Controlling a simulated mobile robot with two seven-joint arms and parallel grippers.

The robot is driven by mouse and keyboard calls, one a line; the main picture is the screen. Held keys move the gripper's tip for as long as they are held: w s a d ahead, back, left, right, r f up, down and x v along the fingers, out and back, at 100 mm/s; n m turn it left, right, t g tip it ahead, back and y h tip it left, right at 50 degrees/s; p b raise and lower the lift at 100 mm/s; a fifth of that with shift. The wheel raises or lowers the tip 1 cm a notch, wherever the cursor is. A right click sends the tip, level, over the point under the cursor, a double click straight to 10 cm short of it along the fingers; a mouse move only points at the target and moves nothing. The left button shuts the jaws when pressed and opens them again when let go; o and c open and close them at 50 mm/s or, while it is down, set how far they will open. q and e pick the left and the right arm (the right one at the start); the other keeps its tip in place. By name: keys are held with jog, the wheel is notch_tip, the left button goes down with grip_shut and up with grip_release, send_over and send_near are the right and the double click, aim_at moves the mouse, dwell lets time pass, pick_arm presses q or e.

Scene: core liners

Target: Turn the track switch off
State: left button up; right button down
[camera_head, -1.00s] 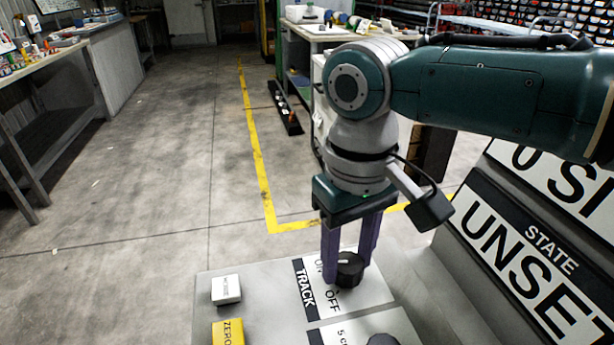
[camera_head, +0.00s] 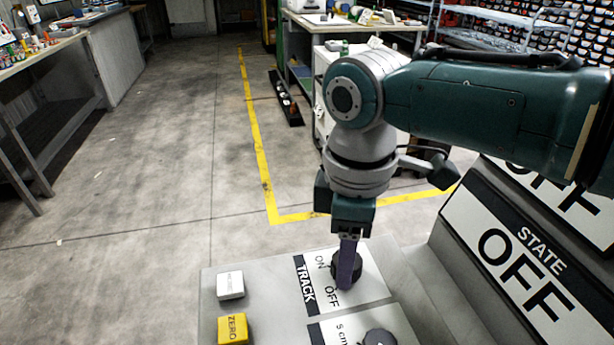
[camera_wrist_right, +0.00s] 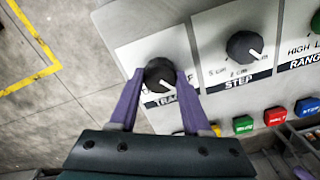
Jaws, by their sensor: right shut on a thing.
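The black round track switch knob (camera_head: 357,264) sits on the white TRACK plate (camera_head: 321,293), marked ON and OFF. My right gripper (camera_head: 347,280) comes down from above with its purple fingers shut on the knob. In the right wrist view the fingers of the gripper (camera_wrist_right: 159,76) lie on either side of the knob (camera_wrist_right: 159,70). The fingers partly hide the knob in the head view. The STATE display (camera_head: 521,266) at the right reads OFF. My left gripper is not in view.
A STEP knob (camera_wrist_right: 244,47) stands beside the track plate. A white button (camera_head: 230,285) and a yellow ZERO button (camera_head: 232,328) are on the panel's left side. Green (camera_wrist_right: 243,125), red (camera_wrist_right: 275,116) and blue (camera_wrist_right: 307,106) buttons line the panel in the wrist view.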

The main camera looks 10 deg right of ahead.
jog(key=shift+a+r+n, duration=0.1)
jog(key=shift+n, duration=0.9)
jog(key=c, duration=0.6)
grip_release()
jog(key=shift+o, duration=1.2)
notch_tip(320, 180, up, 9)
jog(key=p, duration=0.2)
jog(key=shift+p, duration=0.3)
jog(key=shift+r, duration=0.45)
